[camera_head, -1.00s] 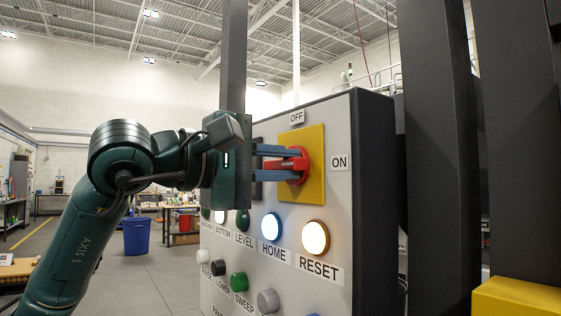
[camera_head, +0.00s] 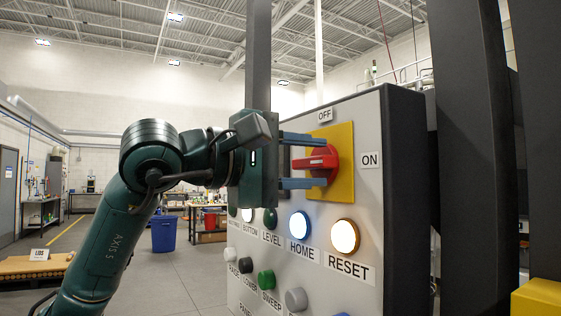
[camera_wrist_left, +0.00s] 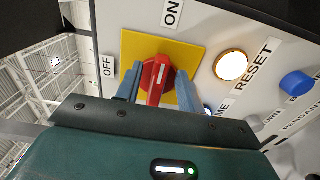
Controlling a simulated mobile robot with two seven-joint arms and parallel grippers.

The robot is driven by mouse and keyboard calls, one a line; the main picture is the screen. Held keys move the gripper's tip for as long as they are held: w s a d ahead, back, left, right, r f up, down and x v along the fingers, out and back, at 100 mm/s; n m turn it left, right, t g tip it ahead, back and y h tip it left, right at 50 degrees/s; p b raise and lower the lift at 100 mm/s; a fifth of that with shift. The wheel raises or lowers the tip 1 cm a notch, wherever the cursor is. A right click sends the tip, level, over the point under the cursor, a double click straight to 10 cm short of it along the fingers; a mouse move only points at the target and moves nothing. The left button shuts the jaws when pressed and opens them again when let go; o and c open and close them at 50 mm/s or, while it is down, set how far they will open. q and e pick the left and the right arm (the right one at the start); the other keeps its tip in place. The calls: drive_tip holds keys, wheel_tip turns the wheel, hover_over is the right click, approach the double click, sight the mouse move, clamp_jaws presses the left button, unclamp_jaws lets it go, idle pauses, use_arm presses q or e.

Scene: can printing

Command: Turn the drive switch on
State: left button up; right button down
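The drive switch is a red rotary knob (camera_head: 322,161) on a yellow plate (camera_head: 345,139) on the grey panel. Its handle lies about level in the head view, in line with the ON label (camera_head: 370,160) on the right; the OFF label (camera_head: 325,115) is above. My left gripper (camera_head: 316,161) is open, with one blue finger above the handle and one below, with gaps to both. In the left wrist view, the red handle (camera_wrist_left: 156,80) sits between the two spread fingers (camera_wrist_left: 158,90). My right gripper is not in view.
A lit HOME button (camera_head: 300,225), a lit RESET button (camera_head: 344,236) and several other buttons sit close below the switch. A dark upright post (camera_head: 475,150) stands right of the panel. A blue bin (camera_head: 164,234) and workbenches are far behind on the left.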

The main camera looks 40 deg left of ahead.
use_arm(q)
drive_tip(key=b+v, duration=0.2)
drive_tip(key=v, duration=1)
drive_tip(key=shift+s, duration=0.35)
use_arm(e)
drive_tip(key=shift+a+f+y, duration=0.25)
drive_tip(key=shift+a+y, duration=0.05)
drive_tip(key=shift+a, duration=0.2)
use_arm(q)
drive_tip(key=shift+a, duration=0.1)
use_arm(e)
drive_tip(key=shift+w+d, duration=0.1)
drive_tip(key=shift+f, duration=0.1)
